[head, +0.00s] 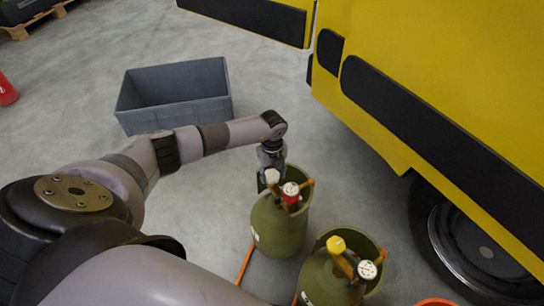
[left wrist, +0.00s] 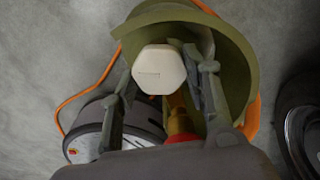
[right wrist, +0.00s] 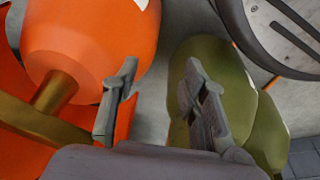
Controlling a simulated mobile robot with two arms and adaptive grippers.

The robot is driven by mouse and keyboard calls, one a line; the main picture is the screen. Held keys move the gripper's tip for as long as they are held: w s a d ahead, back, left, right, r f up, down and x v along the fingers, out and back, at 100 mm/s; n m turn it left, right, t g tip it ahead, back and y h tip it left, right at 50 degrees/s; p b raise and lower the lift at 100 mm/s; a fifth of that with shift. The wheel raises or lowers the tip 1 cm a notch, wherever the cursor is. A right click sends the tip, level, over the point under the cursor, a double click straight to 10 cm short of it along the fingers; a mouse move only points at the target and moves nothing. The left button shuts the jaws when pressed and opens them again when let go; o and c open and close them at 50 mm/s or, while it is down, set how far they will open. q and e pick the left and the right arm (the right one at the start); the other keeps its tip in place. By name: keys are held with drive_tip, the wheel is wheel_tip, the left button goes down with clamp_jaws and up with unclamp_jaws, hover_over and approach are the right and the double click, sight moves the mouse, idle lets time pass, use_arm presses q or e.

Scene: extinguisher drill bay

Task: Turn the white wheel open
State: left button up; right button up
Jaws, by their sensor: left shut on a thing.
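The white wheel (head: 271,176) is on top of a green cylinder (head: 277,230) standing on the floor. In the left wrist view the wheel (left wrist: 160,69) is a white, many-sided knob between the two fingers. My left gripper (head: 271,163) reaches down from above and is shut on it. A red part (left wrist: 180,124) sits close beside the wheel; in the head view it has a pale round top (head: 291,188). My right gripper (right wrist: 160,85) is open and empty, between an orange cylinder (right wrist: 90,40) and a green one (right wrist: 228,75); the head view does not show it.
A second green cylinder (head: 322,282) with a yellow wheel (head: 336,245) and a pale gauge (head: 368,270) stands close at the front right. The yellow vehicle (head: 440,80) and its tyre (head: 470,245) bound the right side. An empty grey crate (head: 175,112) stands behind on open floor.

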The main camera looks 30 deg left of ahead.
sight(272, 175)
use_arm(q)
drive_tip(key=shift+w+a+r, duration=0.1)
idle(0.3)
drive_tip(key=o, duration=1.2)
drive_tip(key=shift+c, duration=0.2)
wheel_tip(272, 175, up, 12)
